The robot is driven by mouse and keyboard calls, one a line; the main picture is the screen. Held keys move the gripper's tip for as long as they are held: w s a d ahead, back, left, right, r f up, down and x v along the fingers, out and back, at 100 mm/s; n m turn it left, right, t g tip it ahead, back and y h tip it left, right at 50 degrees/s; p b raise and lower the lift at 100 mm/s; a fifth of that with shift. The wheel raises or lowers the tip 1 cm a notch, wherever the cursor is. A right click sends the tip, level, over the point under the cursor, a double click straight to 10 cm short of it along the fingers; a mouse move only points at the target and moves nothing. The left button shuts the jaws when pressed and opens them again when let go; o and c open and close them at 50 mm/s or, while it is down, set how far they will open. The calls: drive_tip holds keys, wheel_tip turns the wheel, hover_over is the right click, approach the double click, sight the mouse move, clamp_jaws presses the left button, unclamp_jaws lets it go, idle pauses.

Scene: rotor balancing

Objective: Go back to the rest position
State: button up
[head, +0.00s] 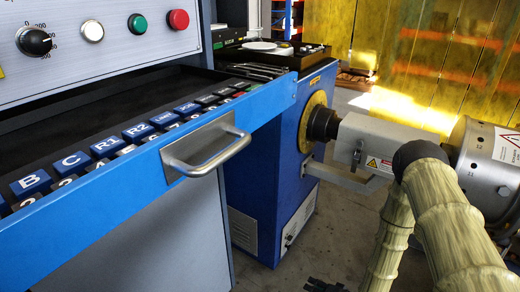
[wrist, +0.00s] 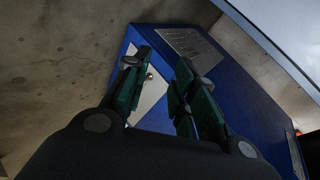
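My gripper (wrist: 158,78) shows in the wrist view with its two dark green-padded fingers apart. Nothing is between them; a blue cabinet side with a pale panel shows behind the gap. In the head view, a small dark shape at the bottom edge, right of the drawer, looks like my gripper's tips (head: 325,285), low over the floor and mostly cut off. My arm in its beige ribbed cover comes down at the right of the head view. No object is held.
A blue drawer (head: 100,190) stands pulled out, holding labelled blocks, with a metal handle (head: 207,147) in front. A blue machine (head: 262,150) with a yellow-rimmed disc stands behind. A grey cylindrical unit (head: 485,165) is at right, partly behind my arm. Grey floor (head: 335,235) is open between.

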drive_tip(key=s+d+r+n+g+h+p, duration=0.1)
drive_tip(key=s+r+n+g+h+p, duration=0.1)
drive_tip(key=s+r+p, duration=0.9)
drive_tip(key=s+d+r+n+g+h+p, duration=0.1)
drive_tip(key=s+r+n+g+h+p, duration=0.2)
drive_tip(key=s+r+p, duration=0.7)
drive_tip(key=s+r+g+h, duration=0.2)
drive_tip(key=s+r+g, duration=0.2)
drive_tip(key=s, duration=0.7)
drive_tip(key=shift+d+r+p, duration=0.35)
drive_tip(key=shift+r, duration=0.35)
drive_tip(key=shift+o, duration=0.2)
